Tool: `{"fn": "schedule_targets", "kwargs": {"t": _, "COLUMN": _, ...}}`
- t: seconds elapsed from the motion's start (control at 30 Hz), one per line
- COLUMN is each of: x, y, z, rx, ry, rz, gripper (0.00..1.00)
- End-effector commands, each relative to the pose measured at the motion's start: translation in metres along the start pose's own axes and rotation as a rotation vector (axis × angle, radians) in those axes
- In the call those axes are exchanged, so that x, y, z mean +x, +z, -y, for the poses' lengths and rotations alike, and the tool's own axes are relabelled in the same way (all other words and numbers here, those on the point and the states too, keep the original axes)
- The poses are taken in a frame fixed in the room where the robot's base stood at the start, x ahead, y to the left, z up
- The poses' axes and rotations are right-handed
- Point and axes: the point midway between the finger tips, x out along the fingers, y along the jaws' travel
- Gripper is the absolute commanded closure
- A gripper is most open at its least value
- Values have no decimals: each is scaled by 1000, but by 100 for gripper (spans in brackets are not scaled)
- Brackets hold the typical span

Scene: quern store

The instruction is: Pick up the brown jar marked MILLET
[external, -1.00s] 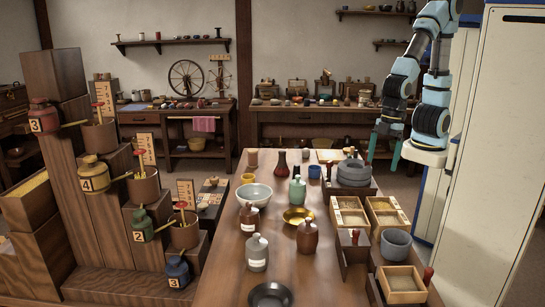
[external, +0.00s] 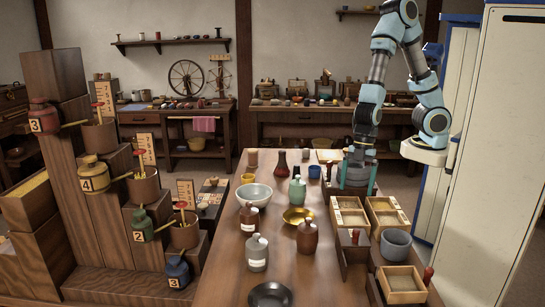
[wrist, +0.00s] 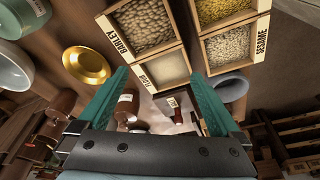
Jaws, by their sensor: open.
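Two brown jars stand on the table. One (external: 307,237) is right of centre, with no readable label in the external view; in the wrist view a brown jar with a pale label (wrist: 126,104) shows beside my left finger, partly hidden. The other brown jar (external: 249,219) has a white label and stands further left; a brown jar also shows at the left of the wrist view (wrist: 60,104). I cannot read MILLET on either. My gripper (external: 357,186) is open and empty above the table's right side, beyond the jars; its green fingers (wrist: 159,74) point downward.
A grey jar (external: 257,254), green jar (external: 297,191), white bowl (external: 254,194), brass bowl (external: 298,215) and dark dish (external: 270,296) crowd around the brown jars. Grain boxes (external: 384,211) and a grey pot (external: 396,244) line the right side.

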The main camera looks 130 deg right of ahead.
Motion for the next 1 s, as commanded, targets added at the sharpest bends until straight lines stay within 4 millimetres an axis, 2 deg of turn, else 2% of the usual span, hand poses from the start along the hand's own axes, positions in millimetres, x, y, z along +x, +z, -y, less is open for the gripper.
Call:
{"fn": "schedule_targets", "kwargs": {"t": 0.1, "x": 18, "y": -16, "z": -6, "rx": -43, "ry": -76, "rz": -120, "gripper": 0}}
{"fn": "schedule_targets", "kwargs": {"t": 0.27, "x": 18, "y": -51, "z": -14, "rx": -89, "ry": -143, "rz": -351, "gripper": 0}}
{"fn": "schedule_targets", "kwargs": {"t": 0.4, "x": 1, "y": -78, "z": -25, "rx": -106, "ry": -155, "rz": -529, "gripper": 0}}
{"fn": "schedule_targets", "kwargs": {"t": 0.6, "x": -28, "y": -102, "z": -44, "rx": -108, "ry": -141, "rz": -719, "gripper": 0}}
{"fn": "schedule_targets", "kwargs": {"t": 1.0, "x": -84, "y": -125, "z": -83, "rx": -99, "ry": -72, "rz": -985, "gripper": 0}}
